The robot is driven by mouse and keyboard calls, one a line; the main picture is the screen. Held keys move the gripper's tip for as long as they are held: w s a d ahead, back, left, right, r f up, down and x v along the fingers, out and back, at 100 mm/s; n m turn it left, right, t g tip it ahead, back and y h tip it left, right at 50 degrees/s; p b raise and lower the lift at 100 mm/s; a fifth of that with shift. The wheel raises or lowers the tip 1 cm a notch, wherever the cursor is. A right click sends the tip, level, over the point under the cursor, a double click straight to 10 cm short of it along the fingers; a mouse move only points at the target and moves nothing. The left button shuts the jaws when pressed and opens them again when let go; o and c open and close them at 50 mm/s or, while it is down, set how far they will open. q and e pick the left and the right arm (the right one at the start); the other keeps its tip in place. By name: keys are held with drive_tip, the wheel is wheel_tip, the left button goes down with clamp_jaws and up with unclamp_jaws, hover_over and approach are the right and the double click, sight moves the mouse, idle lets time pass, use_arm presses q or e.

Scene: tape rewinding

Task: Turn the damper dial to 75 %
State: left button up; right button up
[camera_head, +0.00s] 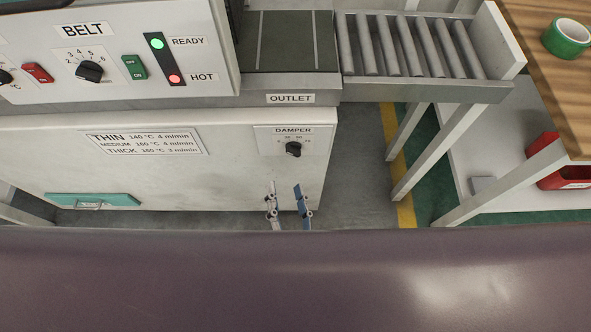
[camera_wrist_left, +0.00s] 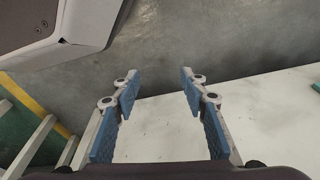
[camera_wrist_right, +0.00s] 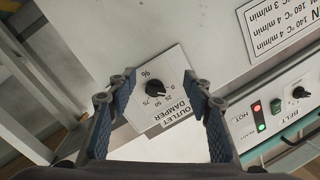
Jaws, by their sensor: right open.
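The damper dial (camera_head: 293,149) is a small black knob on a white scale plate marked in %, under the word DAMPER on the machine's pale front. It also shows in the right wrist view (camera_wrist_right: 155,88), turned in the picture. I cannot tell which mark its pointer is at. My right gripper (camera_head: 284,188) is open and empty, below the dial in the head view. In the right wrist view its fingertips (camera_wrist_right: 160,77) lie on either side of the dial in the picture, apart from it. My left gripper (camera_wrist_left: 157,76) is open and empty; it is outside the head view.
The control panel (camera_head: 205,80) with the belt knob (camera_head: 90,71) and lamps is above left. The outlet ledge (camera_head: 250,96) juts out above the dial. A roller conveyor (camera_head: 410,50) and a wooden table (camera_head: 545,75) stand to the right. The machine's front around the dial is clear.

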sight(294, 155)
wheel_tip(294, 155, up, 4)
drive_tip(key=d+m+h+b, duration=0.2)
drive_tip(key=m+h, duration=0.1)
drive_tip(key=m, duration=0.1)
drive_tip(key=shift+t, duration=0.3)
drive_tip(key=w, duration=0.7)
use_arm(q)
drive_tip(key=w+r, duration=0.2)
drive_tip(key=shift+w+d+r, duration=0.1)
drive_tip(key=shift+r, duration=0.25)
use_arm(e)
drive_tip(key=shift+s, duration=0.1)
drive_tip(key=c, duration=1.1)
drive_tip(key=shift+c, duration=0.2)
